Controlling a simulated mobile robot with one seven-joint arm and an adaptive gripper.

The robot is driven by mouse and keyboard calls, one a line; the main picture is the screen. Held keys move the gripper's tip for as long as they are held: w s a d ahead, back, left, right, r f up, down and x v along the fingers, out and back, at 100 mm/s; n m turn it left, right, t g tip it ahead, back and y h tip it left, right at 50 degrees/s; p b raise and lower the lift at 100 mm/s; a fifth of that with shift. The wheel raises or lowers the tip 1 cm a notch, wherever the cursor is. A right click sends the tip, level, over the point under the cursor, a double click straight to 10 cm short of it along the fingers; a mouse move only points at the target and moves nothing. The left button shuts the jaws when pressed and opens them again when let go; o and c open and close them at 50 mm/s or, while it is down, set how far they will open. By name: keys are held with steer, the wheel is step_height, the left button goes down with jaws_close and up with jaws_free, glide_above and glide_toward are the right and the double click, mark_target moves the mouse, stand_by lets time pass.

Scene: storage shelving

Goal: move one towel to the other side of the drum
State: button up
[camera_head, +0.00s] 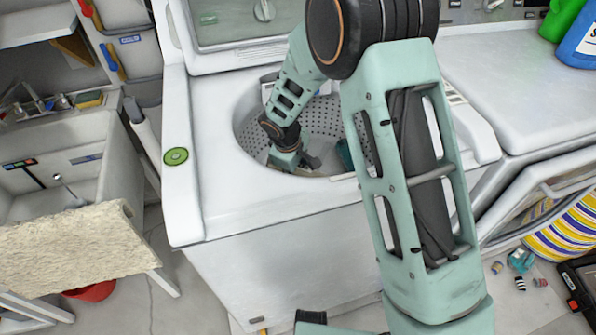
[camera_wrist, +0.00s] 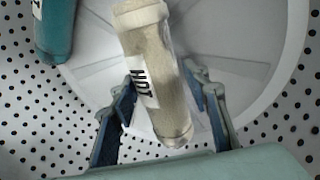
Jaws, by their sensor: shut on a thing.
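A cream rolled towel (camera_wrist: 155,60) with a white label lies between the blue fingers of my gripper (camera_wrist: 164,88) in the wrist view, and my gripper is shut on it. It looks cylindrical and lies slightly tilted over the white drum centre. A teal rolled towel (camera_wrist: 56,30) with a label is at the upper left of the wrist view, cut off by the frame edge. In the head view my gripper (camera_head: 298,163) is down inside the drum (camera_head: 318,118). The teal towel (camera_head: 344,153) shows there to its right, partly hidden by my arm. The cream towel is not clear there.
The washer's round opening rim surrounds my arm. A sink (camera_head: 40,190) with a cream cloth (camera_head: 75,248) stands at left. A dryer (camera_head: 525,85) with an open door stands at right.

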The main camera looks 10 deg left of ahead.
steer(key=shift+f, duration=0.1)
steer(key=shift+f+b, duration=0.5)
steer(key=shift+b, duration=0.15)
steer(key=o, duration=1.3)
steer(key=shift+r+p, duration=0.45)
steer(key=shift+p, duration=0.1)
steer(key=p+v, duration=0.2)
steer(key=v, duration=1)
steer(key=shift+a+r, duration=0.1)
